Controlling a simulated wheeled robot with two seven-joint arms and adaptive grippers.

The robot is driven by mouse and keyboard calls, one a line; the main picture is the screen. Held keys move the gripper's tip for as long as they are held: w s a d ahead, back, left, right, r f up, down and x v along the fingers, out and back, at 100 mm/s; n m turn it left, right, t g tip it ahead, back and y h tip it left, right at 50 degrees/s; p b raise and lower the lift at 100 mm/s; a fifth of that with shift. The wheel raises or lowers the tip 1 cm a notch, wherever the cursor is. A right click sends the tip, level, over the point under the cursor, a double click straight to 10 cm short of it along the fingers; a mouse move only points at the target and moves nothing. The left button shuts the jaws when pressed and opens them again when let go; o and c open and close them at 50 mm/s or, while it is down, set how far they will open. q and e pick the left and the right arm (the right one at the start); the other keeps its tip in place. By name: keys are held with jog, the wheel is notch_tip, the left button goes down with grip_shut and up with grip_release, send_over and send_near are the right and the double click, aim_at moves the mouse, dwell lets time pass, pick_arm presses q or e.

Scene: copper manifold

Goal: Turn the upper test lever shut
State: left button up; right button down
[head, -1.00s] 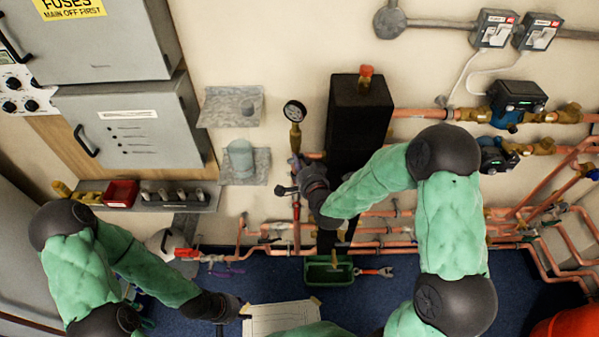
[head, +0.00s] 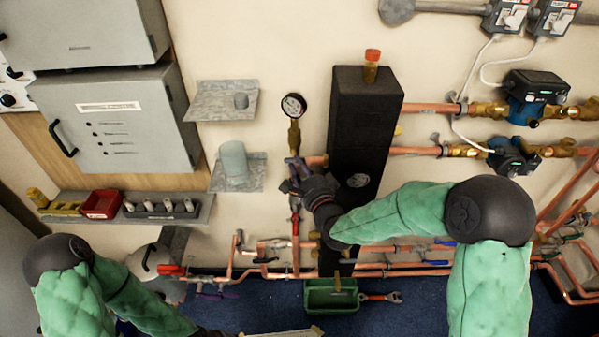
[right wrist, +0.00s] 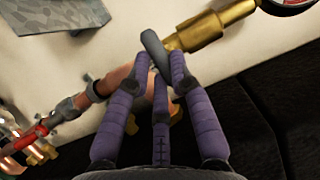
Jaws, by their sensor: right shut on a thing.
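The upper test lever is a dark grey bar (right wrist: 153,48) at the brass fitting below the pressure gauge. In the right wrist view it lies between the purple fingertips of my right gripper (right wrist: 160,66), which is shut on it. In the head view my right gripper (head: 295,177) is at the vertical pipe under the pressure gauge (head: 293,106), left of the black column; the lever is largely hidden there by the fingers. My left arm runs down to the bottom edge of the head view, and its gripper is out of the picture.
The black column (head: 362,125) stands just right of my right gripper. Copper pipes (head: 390,271) run below it. Small grey wall shelves (head: 215,107) are on the left. A green tray (head: 331,297) and a red-handled wrench (head: 381,297) lie below.

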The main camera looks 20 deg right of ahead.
dwell(0.3)
jog(key=c, duration=1.1)
grip_release()
jog(key=shift+s, duration=0.1)
jog(key=s+d, duration=0.1)
jog(key=s, duration=1)
jog(key=shift+s+d+f, duration=0.2)
jog(key=shift+s, duration=0.15)
